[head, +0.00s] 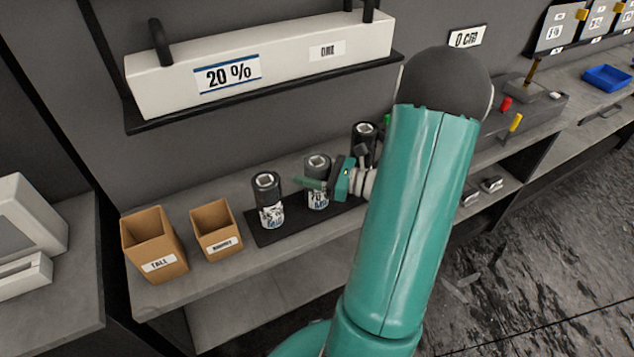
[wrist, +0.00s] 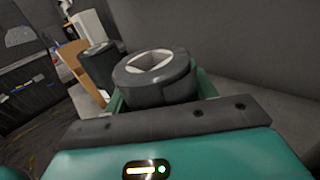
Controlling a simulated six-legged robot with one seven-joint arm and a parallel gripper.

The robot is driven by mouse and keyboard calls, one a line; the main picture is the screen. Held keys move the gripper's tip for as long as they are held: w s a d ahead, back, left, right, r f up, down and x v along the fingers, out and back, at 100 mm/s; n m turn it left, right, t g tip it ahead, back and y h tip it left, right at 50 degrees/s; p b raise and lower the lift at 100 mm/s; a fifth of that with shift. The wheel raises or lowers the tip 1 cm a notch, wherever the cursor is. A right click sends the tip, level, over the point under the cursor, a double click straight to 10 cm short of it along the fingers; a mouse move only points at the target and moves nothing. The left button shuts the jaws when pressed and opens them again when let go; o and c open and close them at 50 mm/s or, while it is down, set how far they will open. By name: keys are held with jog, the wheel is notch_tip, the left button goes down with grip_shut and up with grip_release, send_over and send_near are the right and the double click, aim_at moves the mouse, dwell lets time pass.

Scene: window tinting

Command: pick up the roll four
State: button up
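Three dark rolls with white square-holed cores stand upright on the shelf in the head view: a left one (head: 267,200), a middle one (head: 318,168) and a right one (head: 364,131). Their small labels are not clear enough for me to tell which is roll four. In the wrist view this roll (wrist: 154,80) stands between the fingers of my gripper (wrist: 160,98). I cannot tell whether the fingers press on it. Another roll (wrist: 97,68) stands beyond it.
A black mat (head: 292,224) lies under the rolls on a grey shelf (head: 165,293). Two brown boxes, TALL (head: 153,243) and another (head: 216,228), stand at the left. A long white 20 % box (head: 290,58) sits on a rack above. My arm hides the shelf's right part.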

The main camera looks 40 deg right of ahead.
jog(key=c, duration=0.6)
